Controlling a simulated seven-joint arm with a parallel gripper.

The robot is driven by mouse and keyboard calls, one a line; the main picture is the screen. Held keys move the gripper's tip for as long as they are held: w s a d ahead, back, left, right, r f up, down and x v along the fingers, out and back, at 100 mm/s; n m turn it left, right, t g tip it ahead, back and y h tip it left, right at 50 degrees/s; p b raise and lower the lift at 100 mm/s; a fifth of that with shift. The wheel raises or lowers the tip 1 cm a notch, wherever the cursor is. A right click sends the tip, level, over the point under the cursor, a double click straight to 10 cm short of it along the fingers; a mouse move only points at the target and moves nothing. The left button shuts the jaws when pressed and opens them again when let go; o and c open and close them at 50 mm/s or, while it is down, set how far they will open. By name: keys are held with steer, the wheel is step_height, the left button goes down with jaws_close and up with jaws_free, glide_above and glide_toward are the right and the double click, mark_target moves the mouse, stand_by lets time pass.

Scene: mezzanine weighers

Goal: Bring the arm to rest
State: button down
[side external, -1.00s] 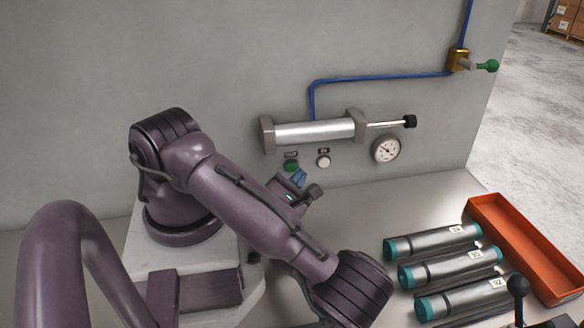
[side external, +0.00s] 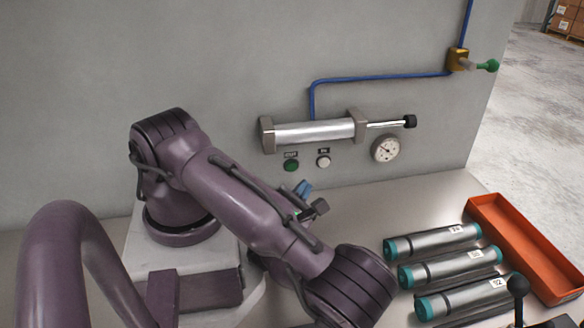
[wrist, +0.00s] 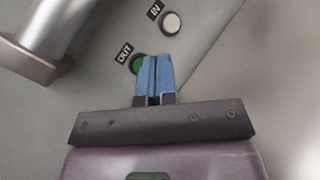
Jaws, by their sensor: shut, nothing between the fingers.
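My gripper (side external: 304,188) is in front of the wall panel in the side view, low and just below the buttons. Its blue fingers also show in the wrist view (wrist: 155,76); they are together with nothing between them. The wrist view looks at the green OUT button (wrist: 137,64), partly covered by the fingertips, and the white IN button (wrist: 171,23). In the side view the green button (side external: 291,165) and the white button (side external: 323,161) are both uncovered. Whether the fingers touch the wall cannot be told. My arm bends over the bench.
A metal cylinder (side external: 315,132) with a rod and a dial gauge (side external: 386,148) are on the wall above. Several teal-ended tubes (side external: 450,270) lie on the bench at right, beside an orange tray (side external: 530,250). A black-knobbed lever (side external: 517,287) stands in front. The bench middle is clear.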

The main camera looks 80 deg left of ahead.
steer(key=shift+s+a+r, duration=0.1)
steer(key=shift+s+a, duration=0.1)
steer(key=shift+s, duration=0.05)
steer(key=s+d+r+n+g+h, duration=0.35)
steer(key=d+n+g, duration=0.35)
steer(key=n, duration=0.5)
steer(key=s+d+r+n+g+h, duration=0.2)
steer(key=d+r+n+g+h, duration=0.25)
steer(key=n+g, duration=0.6)
steer(key=w+r+n+t+h, duration=0.1)
steer(key=r+n+t+h, duration=0.2)
steer(key=r, duration=0.7)
steer(key=w+r+n+t+h, duration=0.2)
steer(key=r+n+t+h, duration=0.2)
steer(key=r+n+t, duration=0.3)
step_height(320, 180, up, 3)
steer(key=shift+w+d+f+t, duration=0.1)
steer(key=shift+w+d+t, duration=0.15)
steer(key=shift+t, duration=0.5)
